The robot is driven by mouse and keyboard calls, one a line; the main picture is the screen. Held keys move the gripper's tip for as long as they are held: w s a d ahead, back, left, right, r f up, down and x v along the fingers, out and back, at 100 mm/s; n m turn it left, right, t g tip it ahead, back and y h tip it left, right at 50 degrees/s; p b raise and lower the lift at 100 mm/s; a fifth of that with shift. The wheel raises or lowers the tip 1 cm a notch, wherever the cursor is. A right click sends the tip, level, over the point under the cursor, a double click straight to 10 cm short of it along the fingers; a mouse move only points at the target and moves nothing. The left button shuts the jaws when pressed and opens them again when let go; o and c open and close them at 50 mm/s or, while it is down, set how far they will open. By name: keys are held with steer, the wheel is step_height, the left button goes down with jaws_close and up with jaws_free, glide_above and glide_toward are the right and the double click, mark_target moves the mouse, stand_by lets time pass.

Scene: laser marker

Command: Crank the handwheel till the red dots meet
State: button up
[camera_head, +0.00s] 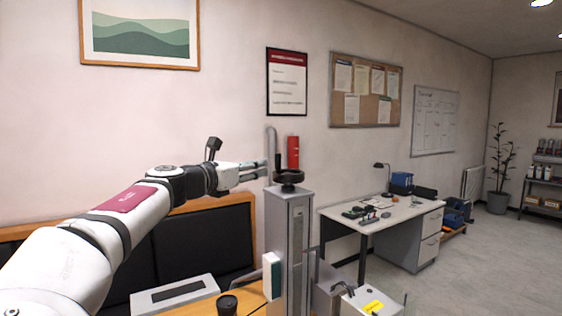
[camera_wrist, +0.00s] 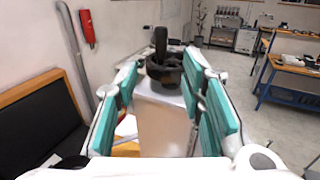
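The black handwheel (camera_head: 288,177) sits on top of a grey upright column (camera_head: 297,225). My gripper (camera_head: 262,170) is just left of the handwheel in the head view, at about its height. In the wrist view, the handwheel (camera_wrist: 165,76) with its upright black knob (camera_wrist: 160,42) appears between the teal-padded fingers of my gripper (camera_wrist: 163,74). The fingers are open and wide apart. I cannot see them touching the wheel or knob. No red dots can be made out in either view.
A laser marker base with a yellow label (camera_head: 373,307) stands low beside the column. A grey pipe (camera_head: 271,150) and a red extinguisher (camera_head: 293,152) are behind the wheel. A black cup (camera_head: 227,305) stands on the wooden table. A desk (camera_head: 375,217) is farther right.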

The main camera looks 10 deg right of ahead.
mark_target(276, 162)
steer(key=x, duration=1.2)
steer(key=shift+d+f, duration=0.1)
steer(key=shift+c, duration=0.2)
jaws_close()
